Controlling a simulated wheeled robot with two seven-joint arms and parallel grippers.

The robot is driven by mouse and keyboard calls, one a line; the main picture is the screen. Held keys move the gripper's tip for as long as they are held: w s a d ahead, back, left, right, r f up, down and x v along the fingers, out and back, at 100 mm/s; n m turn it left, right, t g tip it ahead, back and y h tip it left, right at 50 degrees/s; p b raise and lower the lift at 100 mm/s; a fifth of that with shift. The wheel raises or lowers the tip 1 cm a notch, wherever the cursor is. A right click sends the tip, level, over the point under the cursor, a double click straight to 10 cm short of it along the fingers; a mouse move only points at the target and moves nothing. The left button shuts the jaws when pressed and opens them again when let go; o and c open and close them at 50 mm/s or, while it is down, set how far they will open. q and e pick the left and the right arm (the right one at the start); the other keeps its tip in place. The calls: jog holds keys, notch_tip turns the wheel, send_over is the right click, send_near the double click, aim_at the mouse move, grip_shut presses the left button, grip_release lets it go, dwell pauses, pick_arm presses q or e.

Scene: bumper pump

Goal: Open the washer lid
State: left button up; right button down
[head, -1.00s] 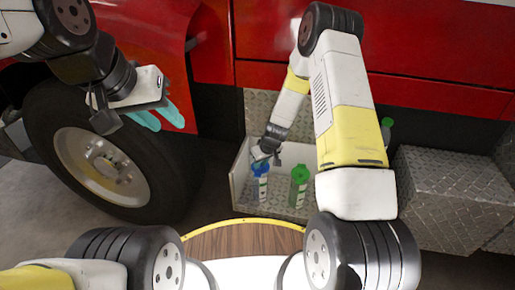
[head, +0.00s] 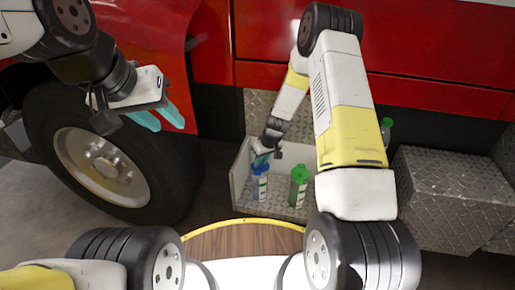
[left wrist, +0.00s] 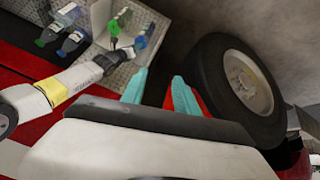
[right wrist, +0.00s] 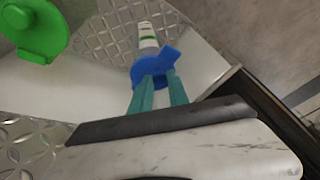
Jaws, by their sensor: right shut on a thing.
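The blue-capped bottle (head: 260,186) stands upright in a metal tray. Its blue lid (right wrist: 154,66) is between my right gripper's teal fingers in the right wrist view. My right gripper (head: 262,160) reaches down from above and is shut on this lid. In the right wrist view its fingertips (right wrist: 157,88) press against the lid's near side. My left gripper (head: 160,117) is open and empty, in front of the big tyre. Its two fingers (left wrist: 160,88) stand apart in the left wrist view. My right arm hides part of the scene behind it in the head view.
A green-capped bottle (head: 299,187) stands right of the blue one in the tray (head: 240,185). Another green-capped container (head: 386,128) shows behind my right arm. A blue-capped container (left wrist: 74,42) stands nearby in the left wrist view. A tyre (head: 180,175) is at left and a metal step (head: 450,190) at right.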

jog(key=shift+w+d+r+g+y, duration=0.15)
jog(key=shift+w+r+g+y, duration=0.2)
jog(key=shift+g, duration=0.4)
jog(key=shift+w+d+r+g+y, duration=0.15)
jog(key=shift+w+r+g, duration=0.3)
jog(key=shift+g, duration=0.3)
